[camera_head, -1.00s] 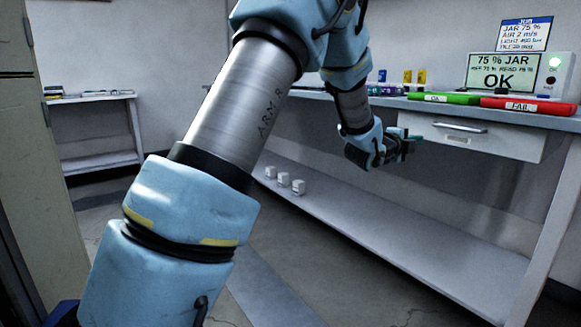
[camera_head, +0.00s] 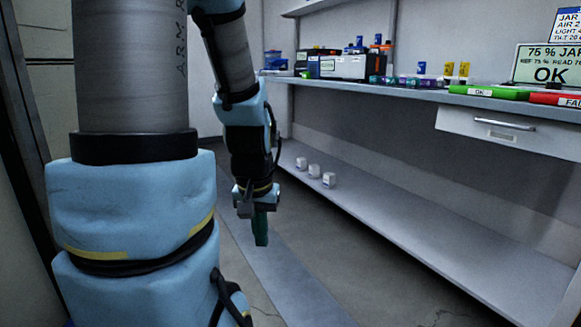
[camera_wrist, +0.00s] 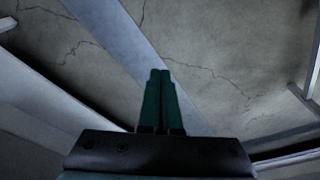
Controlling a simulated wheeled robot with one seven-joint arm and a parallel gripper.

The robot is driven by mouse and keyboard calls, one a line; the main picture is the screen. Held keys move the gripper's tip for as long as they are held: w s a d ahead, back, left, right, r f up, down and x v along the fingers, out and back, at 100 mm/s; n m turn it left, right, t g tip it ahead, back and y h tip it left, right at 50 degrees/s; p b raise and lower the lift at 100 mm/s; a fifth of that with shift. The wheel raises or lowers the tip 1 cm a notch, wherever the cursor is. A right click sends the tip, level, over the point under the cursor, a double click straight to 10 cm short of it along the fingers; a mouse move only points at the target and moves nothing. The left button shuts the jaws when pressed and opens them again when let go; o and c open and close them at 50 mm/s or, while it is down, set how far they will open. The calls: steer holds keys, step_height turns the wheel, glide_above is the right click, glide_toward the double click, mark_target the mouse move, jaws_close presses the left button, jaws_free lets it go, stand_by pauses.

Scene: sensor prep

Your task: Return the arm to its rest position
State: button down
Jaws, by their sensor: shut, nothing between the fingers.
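My gripper (camera_head: 261,228) hangs at the end of my light blue and grey arm, pointing down over the floor in front of the bench. Its dark green fingers are together with nothing between them. The wrist view also shows the gripper (camera_wrist: 160,75) with both fingers side by side, above cracked concrete floor. The gripper is apart from the bench and its lower shelf.
The bench (camera_head: 340,83) runs along the right with a drawer (camera_head: 500,128), a green OK tray (camera_head: 488,92), a red FAIL tray (camera_head: 560,99) and a display (camera_head: 550,65). The floor below my gripper is clear.

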step_height(320, 180, up, 33)
steer(key=s+p, duration=0.1)
steer(key=p, duration=3.2)
steer(key=shift+s+a+r+n+p, duration=0.2)
steer(key=shift+a+n+p, duration=0.1)
